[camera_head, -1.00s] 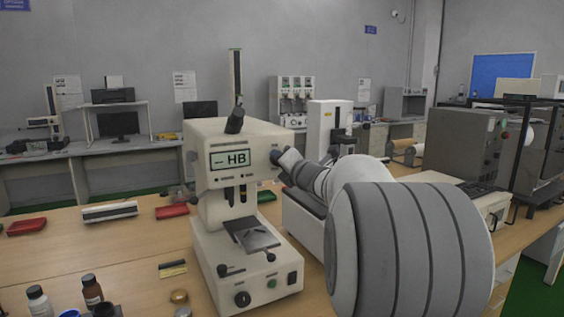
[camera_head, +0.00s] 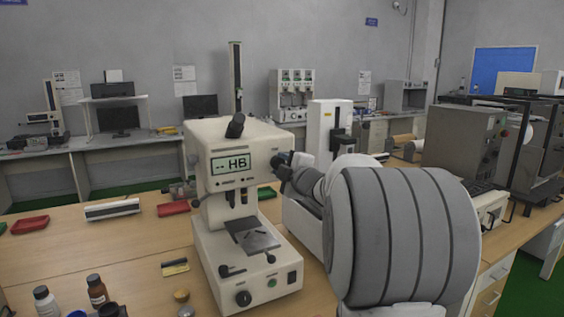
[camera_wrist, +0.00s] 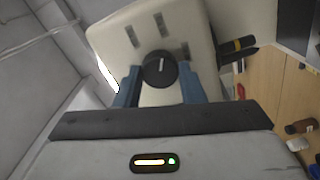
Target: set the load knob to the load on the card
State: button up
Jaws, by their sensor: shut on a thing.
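The cream hardness tester (camera_head: 220,262) stands on the wooden bench, its screen (camera_head: 229,165) showing dashes and "HB". In the wrist view its black round load knob (camera_wrist: 159,70) has a white pointer line and several grey marks around it, too blurred to read. My gripper (camera_wrist: 160,88) has its blue fingers on either side of the knob, shut on it. In the head view my gripper (camera_head: 280,163) is at the right side of the tester's head, and the knob is hidden there. A small dark card with a yellow strip (camera_head: 174,267) lies left of the tester; its writing is unreadable.
Bottles (camera_head: 97,291) stand at the front left. My arm fills the right foreground.

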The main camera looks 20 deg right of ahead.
jog(key=m+p, duration=0.3)
jog(key=m, duration=0.3)
jog(key=shift+r+m, duration=0.1)
jog(key=shift+m, duration=0.2)
jog(key=m+p, duration=0.3)
jog(key=m, duration=0.2)
jog(key=shift+f+m, duration=0.2)
jog(key=shift+m, duration=0.2)
jog(key=o, duration=1)
jog(key=shift+r, duration=0.1)
jog(key=shift+s+d+b, duration=0.15)
jog(key=shift+s+b, duration=0.4)
jog(key=shift+s, duration=3.35)
